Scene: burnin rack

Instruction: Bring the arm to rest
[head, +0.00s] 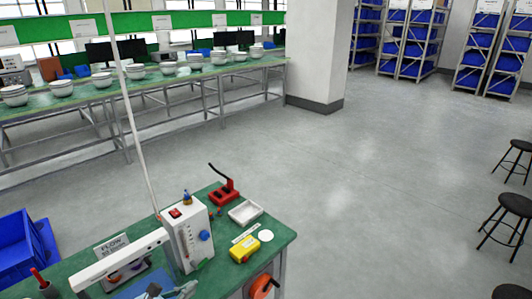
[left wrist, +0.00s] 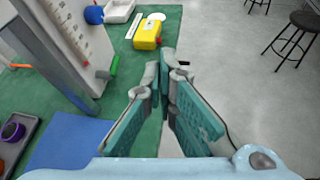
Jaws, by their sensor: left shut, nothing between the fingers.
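My left gripper (head: 178,291) shows at the bottom edge of the head view, low by the near part of the green-topped bench (head: 205,277). In the left wrist view the left gripper (left wrist: 166,68) has its fingers together with nothing between them. Its tips point past the bench edge, with the grey floor to their right. A white instrument box (head: 187,236) with a red switch and blue knob stands close by; it also shows at the upper left of the left wrist view (left wrist: 72,35). My right gripper is in neither view.
On the bench are a yellow device (head: 244,249), a white tray (head: 245,212) and a red stand (head: 225,190). A blue bin (head: 22,247) is at the left. Black stools (head: 514,205) stand at the right. The floor between the benches is clear.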

